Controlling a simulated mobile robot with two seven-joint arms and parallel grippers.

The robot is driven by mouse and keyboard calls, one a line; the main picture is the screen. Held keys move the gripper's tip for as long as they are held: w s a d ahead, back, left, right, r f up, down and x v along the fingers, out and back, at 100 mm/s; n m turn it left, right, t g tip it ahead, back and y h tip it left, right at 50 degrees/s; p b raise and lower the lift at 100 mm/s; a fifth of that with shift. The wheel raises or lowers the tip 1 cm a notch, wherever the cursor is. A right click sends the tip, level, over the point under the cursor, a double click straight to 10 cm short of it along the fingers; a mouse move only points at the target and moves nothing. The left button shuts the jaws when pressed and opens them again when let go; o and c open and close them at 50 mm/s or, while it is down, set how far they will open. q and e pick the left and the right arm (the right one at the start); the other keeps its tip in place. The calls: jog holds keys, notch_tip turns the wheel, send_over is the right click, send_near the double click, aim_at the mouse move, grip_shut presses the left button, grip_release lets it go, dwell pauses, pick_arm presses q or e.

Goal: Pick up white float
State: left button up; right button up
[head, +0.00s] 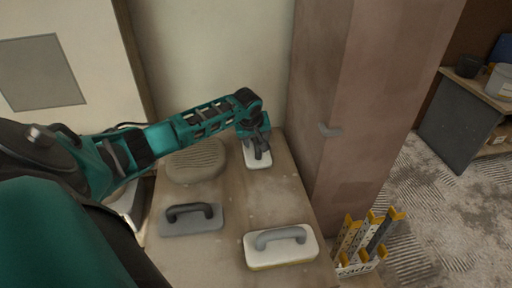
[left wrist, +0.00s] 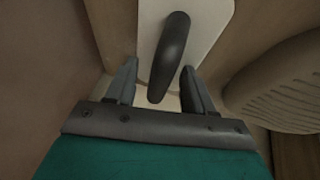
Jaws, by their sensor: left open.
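A white float (head: 257,165) with a dark handle lies at the far end of the wooden bench, below my left gripper (head: 257,147). In the left wrist view, the float's white plate (left wrist: 207,28) is ahead, and its dark handle (left wrist: 172,50) runs between the two fingers of my left gripper (left wrist: 159,80). The gripper is open, with a finger on each side of the handle and gaps showing. A second pale float (head: 281,248) with a grey handle and a yellowish edge lies at the near right. My right gripper is not in view.
A grey float (head: 190,222) with a dark handle lies at the near left of the bench (head: 232,205). A ribbed beige oval (head: 195,161) sits beside the white float. A brown column (head: 350,110) stands close on the right. A crate of levels (head: 361,267) is at bottom right.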

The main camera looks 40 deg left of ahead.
pick_arm(q)
grip_shut()
dwell(0.5)
jog(key=shift+r, duration=0.1)
jog(key=shift+w+r, duration=0.1)
jog(key=shift+r, duration=0.5)
notch_tip(320, 180, up, 19)
jog(key=p, duration=0.2)
jog(key=shift+f, duration=0.15)
